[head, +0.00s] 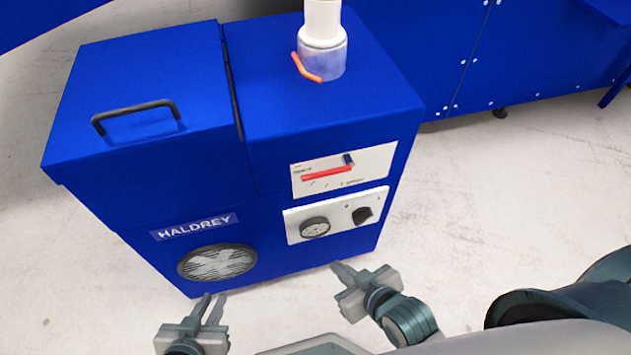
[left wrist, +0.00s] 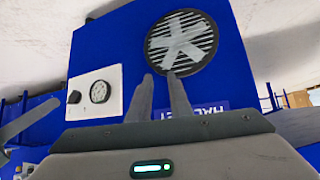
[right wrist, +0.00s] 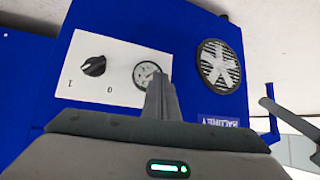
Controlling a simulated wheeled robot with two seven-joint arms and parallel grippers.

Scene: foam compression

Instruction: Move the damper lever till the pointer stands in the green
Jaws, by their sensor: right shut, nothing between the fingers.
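An orange lever (head: 307,67) sticks out from the grey collar (head: 323,55) of the white pipe on top of the blue machine. A round gauge (head: 315,227) sits on the lower white front panel; it also shows in the right wrist view (right wrist: 146,73) and the left wrist view (left wrist: 99,91). Its pointer and any green zone are too small to read. My left gripper (head: 214,297) is open and empty, low in front of the round grille. My right gripper (head: 339,266) is shut and empty, in front of the machine below the gauge. Both are well away from the orange lever.
A black rotary knob (head: 362,215) is beside the gauge. An upper white panel (head: 370,163) carries a red bar (head: 326,173). A black handle (head: 135,113) stands on the left lid. The floor (head: 520,190) right of the machine is clear.

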